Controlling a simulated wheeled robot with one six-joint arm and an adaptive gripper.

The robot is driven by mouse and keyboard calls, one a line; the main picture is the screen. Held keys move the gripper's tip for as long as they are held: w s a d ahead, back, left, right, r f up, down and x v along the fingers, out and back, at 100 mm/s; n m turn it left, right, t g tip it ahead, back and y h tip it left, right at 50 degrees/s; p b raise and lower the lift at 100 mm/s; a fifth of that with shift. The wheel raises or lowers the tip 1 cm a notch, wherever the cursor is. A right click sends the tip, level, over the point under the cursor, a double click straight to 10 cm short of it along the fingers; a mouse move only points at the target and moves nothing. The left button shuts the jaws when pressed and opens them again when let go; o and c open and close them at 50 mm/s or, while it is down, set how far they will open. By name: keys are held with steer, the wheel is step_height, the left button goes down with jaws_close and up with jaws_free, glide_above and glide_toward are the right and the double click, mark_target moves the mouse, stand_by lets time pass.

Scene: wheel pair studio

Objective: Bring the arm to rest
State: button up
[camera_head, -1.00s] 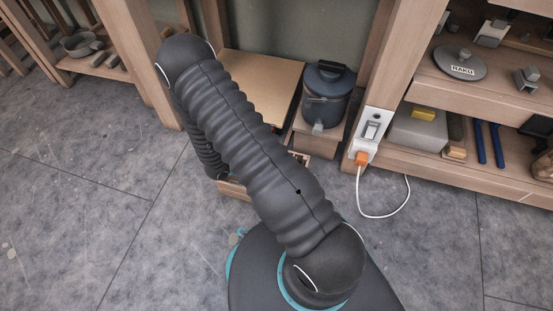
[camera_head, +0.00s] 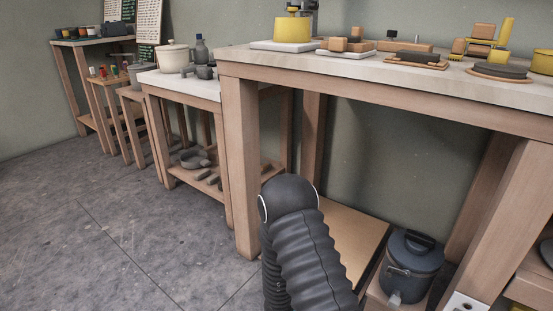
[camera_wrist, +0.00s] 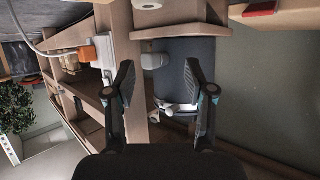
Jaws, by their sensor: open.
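My gripper (camera_wrist: 164,95) shows in the wrist view with its two dark fingers spread apart. It is open, with nothing between the fingertips. Beyond the fingers is a dark lidded bucket with a spout (camera_wrist: 186,75), seen turned over in this view. In the head view my dark ribbed arm rises at the bottom centre, in front of the large workbench. My gripper is not visible there; the arm's lower part lies outside the picture.
The large workbench (camera_head: 380,92) carries yellow pieces and wooden blocks. Under it are a flat board (camera_head: 352,240) and the dark bucket (camera_head: 412,265). A white-topped table (camera_head: 180,85) stands to the left. The grey floor (camera_head: 110,235) at left is clear.

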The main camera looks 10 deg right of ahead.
steer(key=w+a+r+n+t+y+p, duration=0.3)
steer(key=w+a+r+t+y, duration=0.3)
steer(key=w+r, duration=0.65)
steer(key=s+a+r+n+t+y+p, duration=0.1)
steer(key=a+r+n+y, duration=0.2)
steer(key=r, duration=0.5)
steer(key=s+a+r+n+t+y+p, duration=0.1)
steer(key=a+r+y, duration=0.35)
steer(key=r, duration=0.35)
steer(key=s+a+r+n+g+y+p, duration=0.1)
steer(key=s+a+r+n+y+p, duration=0.15)
steer(key=s+r+n, duration=0.6)
steer(key=s+d+r+g+h, duration=0.1)
steer(key=s+d+r, duration=0.2)
steer(key=s, duration=0.6)
steer(key=s+d+r+n+g+h+p, duration=0.1)
steer(key=s+d+r, duration=0.1)
steer(key=s+r, duration=0.4)
steer(key=s, duration=0.4)
steer(key=shift+s+d+g+h+p, duration=0.15)
steer(key=shift+d+g+h+p, duration=0.15)
steer(key=shift+d+g, duration=0.1)
steer(key=shift+r, duration=0.1)
